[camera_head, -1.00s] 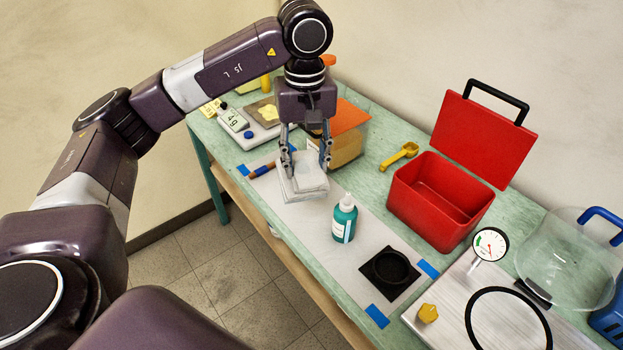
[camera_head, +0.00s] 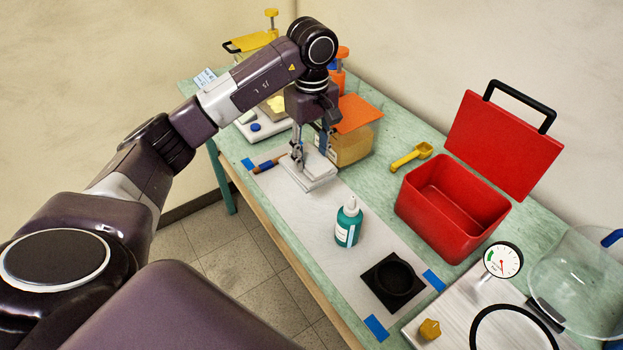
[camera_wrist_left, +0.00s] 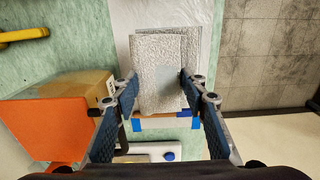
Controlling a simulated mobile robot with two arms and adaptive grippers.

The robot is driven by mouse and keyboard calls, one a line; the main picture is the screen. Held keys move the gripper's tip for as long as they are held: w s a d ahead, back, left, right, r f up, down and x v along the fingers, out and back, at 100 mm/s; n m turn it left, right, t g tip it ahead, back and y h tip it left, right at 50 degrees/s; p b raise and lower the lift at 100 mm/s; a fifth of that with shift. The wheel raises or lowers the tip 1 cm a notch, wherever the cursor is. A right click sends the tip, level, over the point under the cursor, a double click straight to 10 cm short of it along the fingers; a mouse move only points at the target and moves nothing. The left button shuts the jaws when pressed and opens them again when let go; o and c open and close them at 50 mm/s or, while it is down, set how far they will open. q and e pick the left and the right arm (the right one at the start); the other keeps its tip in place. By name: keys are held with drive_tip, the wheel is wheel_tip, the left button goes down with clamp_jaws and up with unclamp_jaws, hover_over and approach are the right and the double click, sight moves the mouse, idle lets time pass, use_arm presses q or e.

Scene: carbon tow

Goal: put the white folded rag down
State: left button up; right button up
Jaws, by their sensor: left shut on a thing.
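The white folded rag (camera_head: 318,168) is a pale, textured square pad at the far part of the white sheet (camera_head: 310,208). It lies low over or on another white layer; I cannot tell whether the two touch. My left gripper (camera_head: 311,156) points down over it and is shut on the rag, one finger at each side. In the left wrist view the rag (camera_wrist_left: 157,52) shows between and beyond the fingertips (camera_wrist_left: 157,76). My right gripper is in neither view.
A teal bottle (camera_head: 347,222) stands nearer on the sheet, with a black square piece (camera_head: 392,282) beyond it toward the front. A box with an orange flap (camera_head: 352,148) stands close beside the gripper. A red open box (camera_head: 450,218) stands at right. Bare sheet lies between rag and bottle.

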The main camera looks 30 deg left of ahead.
sight(311, 158)
use_arm(q)
wheel_tip(311, 158, down, 4)
drive_tip(key=shift+f+p, duration=0.1)
drive_tip(key=shift+p, duration=0.2)
drive_tip(key=shift+f+p, duration=0.45)
drive_tip(key=shift+f, duration=1.8)
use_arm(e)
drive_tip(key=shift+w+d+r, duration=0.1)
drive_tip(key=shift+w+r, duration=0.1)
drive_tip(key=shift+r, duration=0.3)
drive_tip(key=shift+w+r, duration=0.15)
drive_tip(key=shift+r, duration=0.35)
use_arm(q)
drive_tip(key=shift+f, duration=0.2)
drive_tip(key=o, duration=1.1)
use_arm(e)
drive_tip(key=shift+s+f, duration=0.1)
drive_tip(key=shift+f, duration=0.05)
use_arm(q)
drive_tip(key=shift+r, duration=0.1)
